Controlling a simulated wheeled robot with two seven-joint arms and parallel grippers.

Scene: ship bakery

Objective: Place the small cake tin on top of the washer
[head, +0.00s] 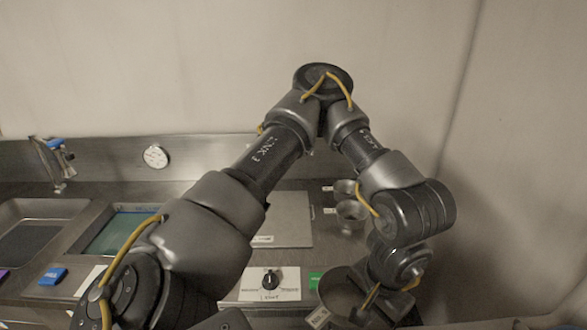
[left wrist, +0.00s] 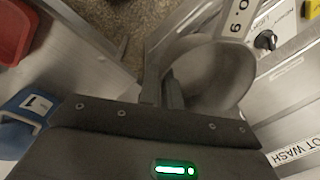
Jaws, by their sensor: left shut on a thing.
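A round grey metal tin (head: 338,293) is at the lower right of the head view, partly hidden by my left wrist. It also shows in the left wrist view (left wrist: 222,72), with its open mouth toward the camera. My left gripper (left wrist: 163,90) is shut on the tin's wall, one finger inside and one outside. In the head view, the arm links largely hide this gripper. Which surface is the washer is unclear; a flat square metal plate (head: 290,225) lies behind the knob panel, and a "HOT WASH" label (left wrist: 296,152) shows beside the tin. My right gripper is out of view.
Small metal cups (head: 350,214) stand right of the plate. A panel with a black knob (head: 270,279) is left of the tin. Sunken basins (head: 115,230) and a blue block (head: 53,276) are at left. A wall gauge (head: 155,156) is behind. A red object (left wrist: 14,32) shows in the wrist view.

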